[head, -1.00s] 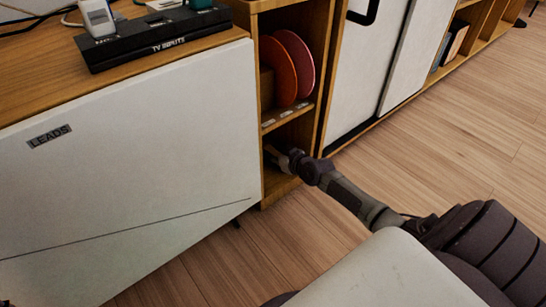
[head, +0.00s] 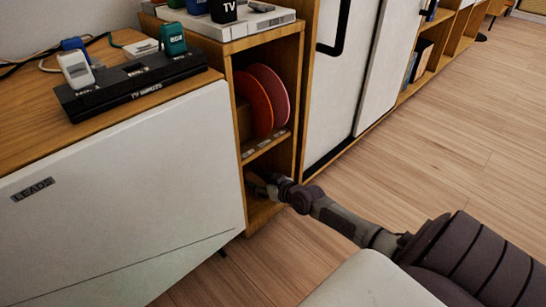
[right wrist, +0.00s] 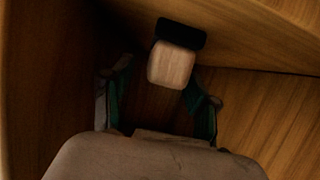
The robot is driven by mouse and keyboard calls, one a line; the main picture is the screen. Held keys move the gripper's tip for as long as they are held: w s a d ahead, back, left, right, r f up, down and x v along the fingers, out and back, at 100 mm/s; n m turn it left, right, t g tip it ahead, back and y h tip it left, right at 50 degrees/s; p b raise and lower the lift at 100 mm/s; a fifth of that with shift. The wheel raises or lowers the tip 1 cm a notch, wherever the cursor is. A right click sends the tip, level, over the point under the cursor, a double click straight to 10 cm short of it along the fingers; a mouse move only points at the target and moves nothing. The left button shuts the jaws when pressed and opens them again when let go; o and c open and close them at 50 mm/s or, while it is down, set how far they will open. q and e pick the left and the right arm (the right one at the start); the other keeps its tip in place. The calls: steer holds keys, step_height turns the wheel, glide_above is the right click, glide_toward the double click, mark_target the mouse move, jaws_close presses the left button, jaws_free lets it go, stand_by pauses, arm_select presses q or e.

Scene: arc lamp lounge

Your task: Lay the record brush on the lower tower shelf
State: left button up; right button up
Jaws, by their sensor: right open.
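The record brush, a pale wooden block (right wrist: 172,66) with a dark pad (right wrist: 181,33), lies inside the wooden compartment in the right wrist view. My right gripper (right wrist: 158,88) is open, with its green-lined fingers spread just short of the brush or at its near end. In the head view my right gripper (head: 258,184) reaches into the lower tower shelf (head: 263,213), the bottom compartment of the narrow wooden tower. The brush is hidden or too dark to make out there. My left gripper is not in view.
Orange and pink discs (head: 268,98) stand in the compartment above, over a labelled divider (head: 266,144). A white LEADS cabinet (head: 120,190) flanks the tower on the left, a sliding-door cabinet (head: 375,70) on the right. The wooden floor (head: 450,150) is clear.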

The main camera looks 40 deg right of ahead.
steer(key=p+v, duration=0.4)
steer(key=v, duration=0.4)
steer(key=shift+r, duration=0.2)
steer(key=shift+s+p, duration=0.3)
steer(key=shift+s, duration=0.05)
